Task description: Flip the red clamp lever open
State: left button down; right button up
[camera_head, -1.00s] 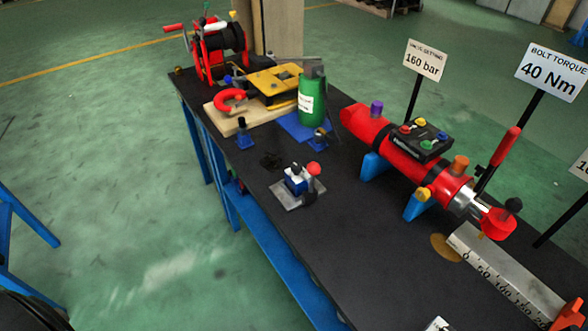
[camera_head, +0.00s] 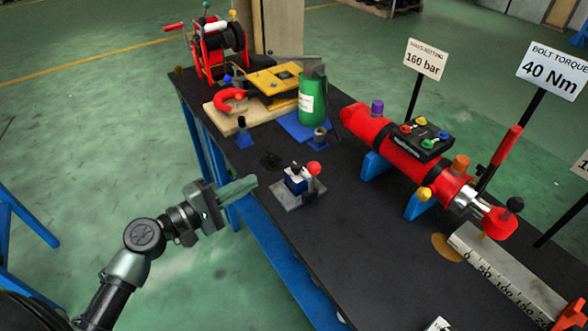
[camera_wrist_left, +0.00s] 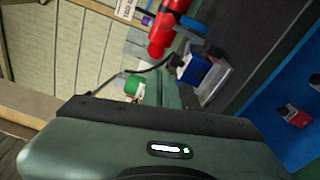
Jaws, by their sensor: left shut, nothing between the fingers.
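A small clamp fixture sits on a metal plate (camera_head: 290,200) near the left edge of the black bench. It has a blue block (camera_head: 296,184) and a short upright lever with a round red knob (camera_head: 313,168). My left gripper (camera_head: 254,182) is shut and empty. It points right, just left of the fixture and apart from it. The blue block also shows beyond the gripper in the left wrist view (camera_wrist_left: 198,70); I cannot make out the red knob there. My right gripper is not in view.
A green bottle (camera_head: 312,100), a blue stand (camera_head: 243,136) and a red reel (camera_head: 210,50) stand farther back. Bench space in front of the fixture is clear.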

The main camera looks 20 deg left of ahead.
aim_at(312, 177)
pick_arm(q)
jog(key=w+d+p, duration=0.5)
jog(key=w+d, duration=0.2)
jog(key=d, duration=0.2)
jog(key=shift+w+r, duration=0.25)
dwell(0.4)
